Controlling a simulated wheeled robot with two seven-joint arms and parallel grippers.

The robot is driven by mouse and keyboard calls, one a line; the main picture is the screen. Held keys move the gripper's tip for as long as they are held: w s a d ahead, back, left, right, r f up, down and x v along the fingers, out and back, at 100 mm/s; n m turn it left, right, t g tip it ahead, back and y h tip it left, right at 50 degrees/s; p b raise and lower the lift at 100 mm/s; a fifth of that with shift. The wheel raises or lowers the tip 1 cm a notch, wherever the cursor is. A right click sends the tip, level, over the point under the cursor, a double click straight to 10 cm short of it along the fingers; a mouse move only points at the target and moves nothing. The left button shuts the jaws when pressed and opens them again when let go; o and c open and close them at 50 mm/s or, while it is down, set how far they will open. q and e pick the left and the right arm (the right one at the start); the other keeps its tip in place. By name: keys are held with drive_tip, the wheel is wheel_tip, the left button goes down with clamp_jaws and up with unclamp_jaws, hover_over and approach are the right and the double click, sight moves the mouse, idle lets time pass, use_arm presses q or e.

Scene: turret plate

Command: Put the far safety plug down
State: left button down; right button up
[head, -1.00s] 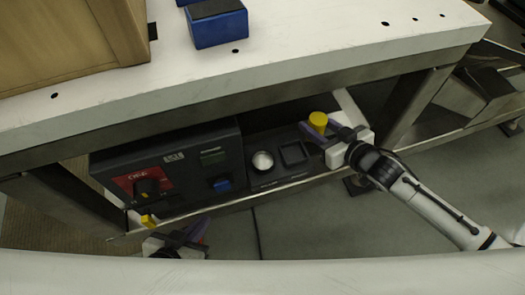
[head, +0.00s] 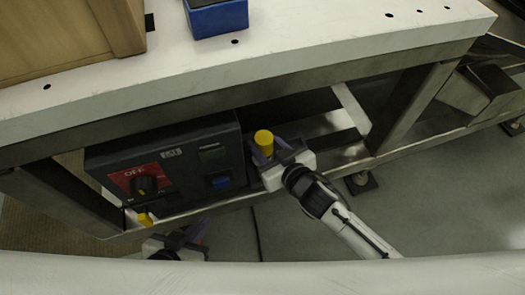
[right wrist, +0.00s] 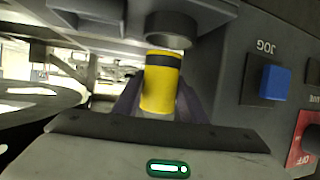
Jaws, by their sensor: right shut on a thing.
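A yellow safety plug (head: 264,138) with a dark band is held upright-looking in my right gripper (head: 262,152), just right of the control box. The right wrist view shows the plug (right wrist: 162,85) between the purple fingers, with its banded end close to a grey round ring (right wrist: 172,28); I cannot tell whether they touch. A second yellow thing (head: 145,219), perhaps another plug, is at the lower left of the box. My left gripper (head: 190,236) is near it at the bottom, partly cut off by a pale edge; its jaw opening is unclear.
The dark control box (head: 205,140) has a red OFF panel with a knob (head: 146,187) and a blue JOG button (head: 221,181). The white bench top (head: 300,45) overhangs it, with a blue block (head: 217,17) on it. A metal leg (head: 415,105) stands right of my right arm.

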sight(267, 156)
wheel_tip(267, 156, down, 3)
drive_tip(key=shift+b, duration=0.55)
drive_tip(key=shift+s+a+f, duration=0.1)
drive_tip(key=shift+a+f, duration=0.1)
drive_tip(key=shift+f, duration=0.05)
drive_tip(key=shift+r, duration=0.15)
drive_tip(key=shift+f, duration=0.25)
drive_tip(key=o, duration=1.1)
drive_tip(key=shift+o, duration=0.2)
